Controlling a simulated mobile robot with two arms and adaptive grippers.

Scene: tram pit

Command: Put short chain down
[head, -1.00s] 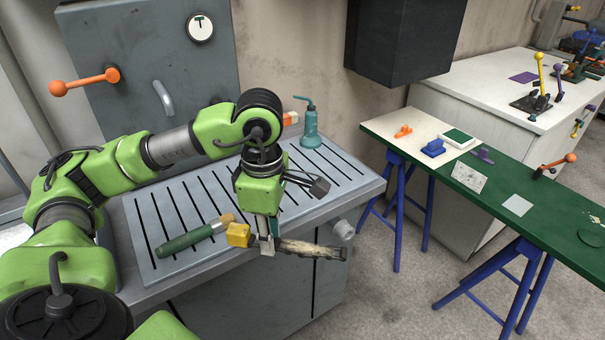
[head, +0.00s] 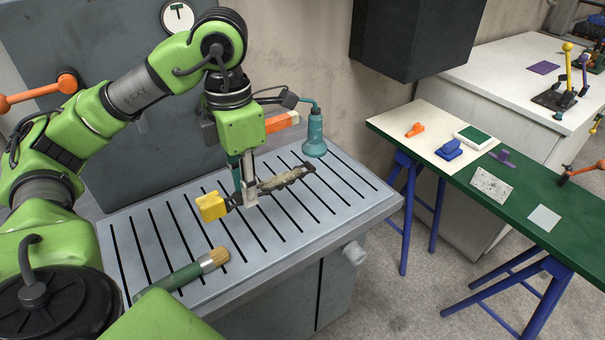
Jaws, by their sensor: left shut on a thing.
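My left gripper (head: 248,200) is pointed down and shut on the short chain, over the slotted grey worktop. The short chain (head: 285,180) is a dark, brownish, grimy strip that sticks out stiffly to the right of the fingers. A yellow block (head: 212,206) is at its left end, and appears joined to it. The chain's middle is hidden by the fingers. It looks to be a little above the worktop (head: 330,212), but I cannot tell the exact gap. My right gripper is not in view.
A brush with a green handle (head: 186,275) lies at the worktop's front left. A teal bottle (head: 315,138) stands at the back, near an orange-ended thing (head: 282,122). The worktop's right side is clear. A green table (head: 520,186) stands to the right.

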